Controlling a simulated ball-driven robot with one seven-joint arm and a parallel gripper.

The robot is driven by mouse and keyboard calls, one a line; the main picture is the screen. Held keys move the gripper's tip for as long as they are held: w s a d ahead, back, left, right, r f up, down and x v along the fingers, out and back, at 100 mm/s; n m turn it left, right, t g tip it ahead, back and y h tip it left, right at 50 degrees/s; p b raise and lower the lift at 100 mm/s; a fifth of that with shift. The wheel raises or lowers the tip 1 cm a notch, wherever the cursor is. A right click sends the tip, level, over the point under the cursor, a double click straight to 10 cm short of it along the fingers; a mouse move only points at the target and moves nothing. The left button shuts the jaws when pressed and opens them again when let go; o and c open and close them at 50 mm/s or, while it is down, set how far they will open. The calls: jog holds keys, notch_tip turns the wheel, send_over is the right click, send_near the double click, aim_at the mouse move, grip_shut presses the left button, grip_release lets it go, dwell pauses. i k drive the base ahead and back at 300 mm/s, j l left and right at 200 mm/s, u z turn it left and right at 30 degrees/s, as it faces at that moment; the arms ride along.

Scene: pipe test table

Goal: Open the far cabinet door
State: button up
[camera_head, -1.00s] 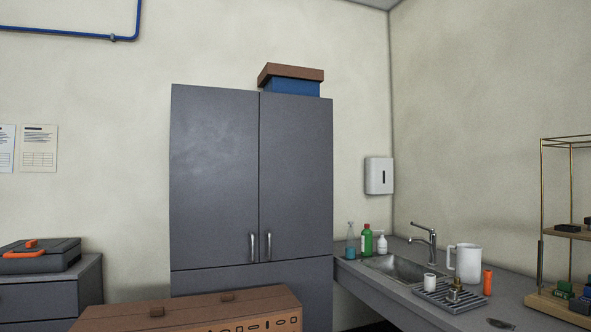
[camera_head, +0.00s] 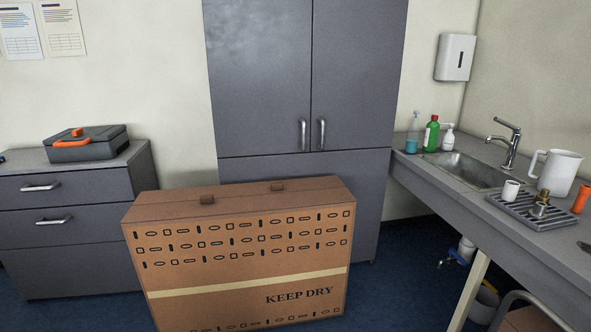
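A tall grey cabinet (camera_head: 262,115) stands against the far wall in the head view. Its upper part has a left door (camera_head: 255,70) and a right door (camera_head: 362,75), both shut. Each door has a vertical silver handle near the middle seam, the left handle (camera_head: 303,135) and the right handle (camera_head: 322,134). The top of the cabinet is out of the frame. Which door the task calls far, I cannot tell. My gripper is not in view.
A large brown "KEEP DRY" box (camera_head: 240,262) stands before the cabinet, hiding much of its lower panel. A grey drawer unit (camera_head: 60,235) with a toolbox (camera_head: 87,145) is at left. A sink counter (camera_head: 560,262) is at right. Blue floor (camera_head: 395,290) shows between box and counter.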

aim_at(357, 49)
jog(key=i+j, duration=0.1)
jog(key=i, duration=0.35)
jog(key=i+j+z, duration=0.1)
jog(key=i, duration=0.4)
jog(key=i+j, duration=0.2)
jog(key=i, duration=0.25)
jog(key=i+j, duration=0.15)
jog(key=i, duration=0.3)
jog(key=i+z, duration=0.05)
